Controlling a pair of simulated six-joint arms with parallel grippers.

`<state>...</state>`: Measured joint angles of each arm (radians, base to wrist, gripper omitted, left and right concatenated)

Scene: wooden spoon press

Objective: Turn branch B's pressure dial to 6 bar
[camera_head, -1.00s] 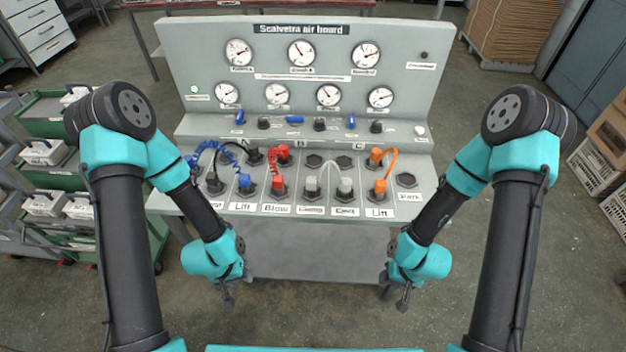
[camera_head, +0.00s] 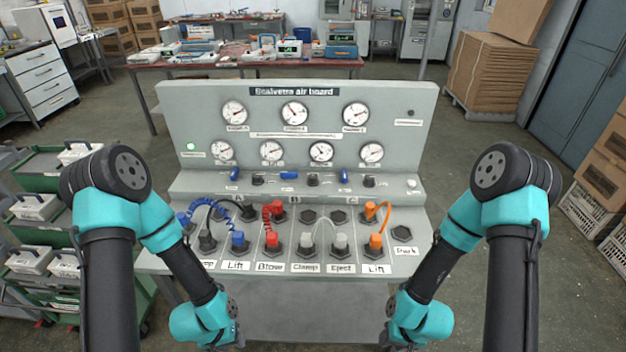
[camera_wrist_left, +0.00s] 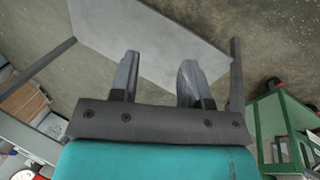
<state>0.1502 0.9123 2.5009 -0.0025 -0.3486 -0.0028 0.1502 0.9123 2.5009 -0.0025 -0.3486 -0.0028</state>
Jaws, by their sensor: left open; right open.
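The grey air board (camera_head: 170,115) stands ahead in the head view. Its ledge carries labels A, B and C.
Hoses and coloured plugs, such as the red coil (camera_head: 268,215) and orange hose (camera_head: 384,215), fill the sloped lower panel. A green cart (camera_head: 150,240) stands at left. A cluttered bench (camera_head: 250,66) is behind the board. The air between my arms is free.

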